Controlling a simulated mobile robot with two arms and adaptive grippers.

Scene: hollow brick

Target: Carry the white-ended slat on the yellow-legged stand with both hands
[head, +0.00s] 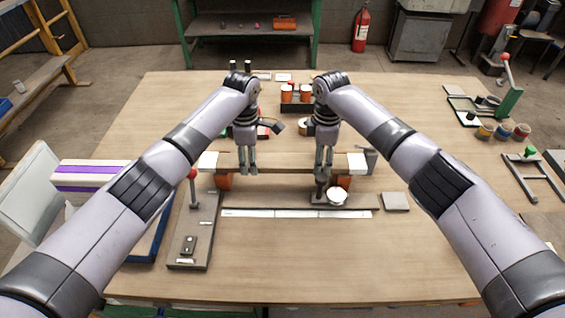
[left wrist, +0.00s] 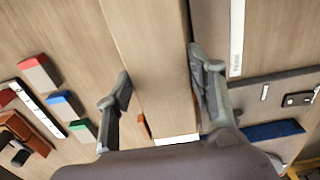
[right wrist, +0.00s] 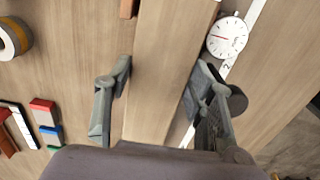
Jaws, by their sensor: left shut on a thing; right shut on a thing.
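The pale wooden slat (head: 285,164) with white ends lies crosswise over the table's middle. Its left white end (head: 208,161) and right white end (head: 357,162) both show. My left gripper (head: 247,168) is shut on its left part, and my right gripper (head: 324,165) on its right part. The slat runs between the fingers in the left wrist view (left wrist: 150,60) and right wrist view (right wrist: 160,70). Orange legs (head: 224,183) (head: 344,182) show below its ends; I see no clearly yellow ones there. I cannot tell whether the slat touches them.
A dial gauge (head: 337,197) stands just below the slat's right part. A red-knobbed fixture (head: 196,230) is at left, and a white strip (head: 290,213) lies in front. Orange cups (head: 287,94) stand behind. The table front (head: 310,265) is clear. A yellow frame (head: 65,28) stands on the floor left.

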